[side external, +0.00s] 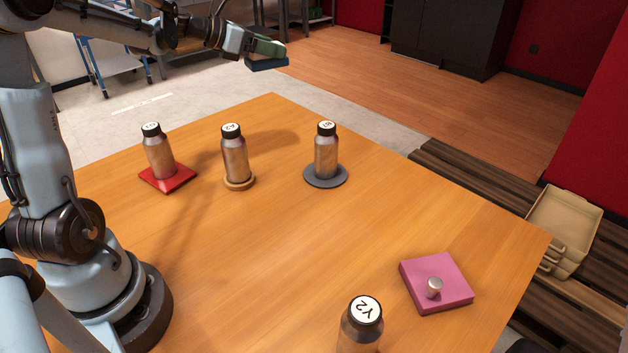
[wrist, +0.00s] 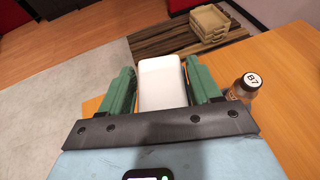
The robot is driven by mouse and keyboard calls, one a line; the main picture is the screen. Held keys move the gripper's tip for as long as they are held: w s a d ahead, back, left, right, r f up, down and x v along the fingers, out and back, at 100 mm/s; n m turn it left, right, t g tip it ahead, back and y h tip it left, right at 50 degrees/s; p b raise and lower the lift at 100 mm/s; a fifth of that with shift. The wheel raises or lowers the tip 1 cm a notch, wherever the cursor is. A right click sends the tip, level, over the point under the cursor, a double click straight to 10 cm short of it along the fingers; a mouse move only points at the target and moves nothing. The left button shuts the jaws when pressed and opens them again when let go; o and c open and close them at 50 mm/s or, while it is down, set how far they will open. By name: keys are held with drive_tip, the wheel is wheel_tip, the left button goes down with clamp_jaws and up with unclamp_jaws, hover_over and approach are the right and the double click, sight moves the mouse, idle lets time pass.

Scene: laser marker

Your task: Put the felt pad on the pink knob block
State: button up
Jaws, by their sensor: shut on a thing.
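The pink knob block (side external: 455,290) lies flat near the right corner of the table, a square slab with a silver knob (side external: 434,287) standing on it. Nothing rests on it. My gripper (side external: 268,50) is high above the far side of the table, well away from the block. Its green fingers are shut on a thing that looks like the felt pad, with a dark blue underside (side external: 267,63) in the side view. In the wrist view a white face of the held pad (wrist: 161,82) shows between the fingers (wrist: 160,88). The pink block is not visible in the wrist view.
Capped bottles stand on a red square (side external: 182,180), a cork ring (side external: 240,184) and a grey disc (side external: 325,181). Bottle Y2 (side external: 361,325) stands at the front, left of the pink block. Beige trays (side external: 565,225) sit beyond the table's right edge. The table's middle is clear.

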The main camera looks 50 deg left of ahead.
drive_tip(key=d+m+g+h, duration=0.4)
drive_tip(key=d+m+h, duration=0.3)
drive_tip(key=d, duration=2.4)
drive_tip(key=s+d+m+g+h, duration=0.3)
drive_tip(key=s+d+m+g, duration=0.55)
drive_tip(key=s+d, duration=1.55)
hover_over(435, 279)
drive_tip(key=shift+n+g, duration=0.25)
wheel_tip(435, 279, down, 12)
drive_tip(key=shift+f, duration=2.05)
drive_tip(key=shift+f, duration=0.1)
